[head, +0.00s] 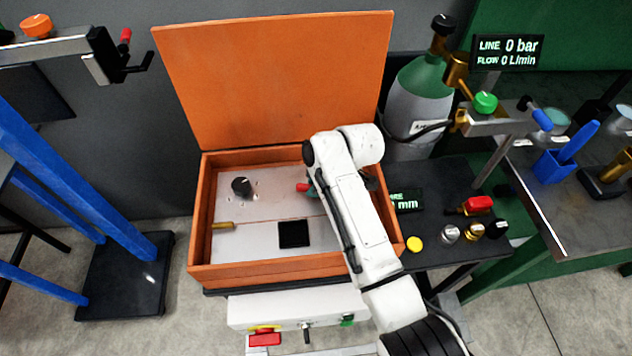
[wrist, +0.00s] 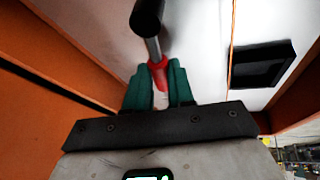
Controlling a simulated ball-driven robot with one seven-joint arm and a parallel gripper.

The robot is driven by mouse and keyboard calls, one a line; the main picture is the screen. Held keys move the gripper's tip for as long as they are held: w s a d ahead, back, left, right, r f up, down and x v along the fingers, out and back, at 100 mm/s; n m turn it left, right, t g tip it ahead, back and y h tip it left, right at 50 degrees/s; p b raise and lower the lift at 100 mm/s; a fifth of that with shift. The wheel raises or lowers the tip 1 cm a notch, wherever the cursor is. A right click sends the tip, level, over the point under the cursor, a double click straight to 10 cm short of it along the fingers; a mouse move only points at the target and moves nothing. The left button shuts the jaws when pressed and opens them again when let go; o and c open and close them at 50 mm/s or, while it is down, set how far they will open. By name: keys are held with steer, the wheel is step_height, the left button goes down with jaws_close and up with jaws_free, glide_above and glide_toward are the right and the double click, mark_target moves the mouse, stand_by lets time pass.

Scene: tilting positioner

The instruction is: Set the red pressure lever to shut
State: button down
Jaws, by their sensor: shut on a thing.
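The red pressure lever (head: 302,187) shows as a small red tip at the upper right of the pale panel inside the orange box, beside my arm's end. In the wrist view, my gripper (wrist: 159,88) has its green fingers shut on the red lever (wrist: 158,70), one finger on each side. A silver rod with a black cylindrical end (wrist: 147,17) appears just beyond the red part; I cannot tell whether it belongs to the lever. In the head view my arm hides the fingers and most of the lever.
The box's orange lid (head: 275,80) stands open at the back, and its walls surround the panel. A black knob (head: 240,186), a brass piece (head: 223,225) and a black square (head: 293,234) are on the panel. A display (head: 507,50) reads line 0 bar, flow 0 L/min.

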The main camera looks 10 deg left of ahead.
steer(key=shift+s+d+n+g, duration=0.15)
steer(key=shift+s+n+g, duration=0.4)
steer(key=shift+n, duration=0.75)
steer(key=shift+s, duration=0.1)
steer(key=c, duration=1)
jaws_free()
steer(key=shift+o, duration=0.2)
steer(key=b+v, duration=0.1)
steer(key=v, duration=0.9)
steer(key=shift+d+r, duration=0.25)
steer(key=shift+d, duration=0.05)
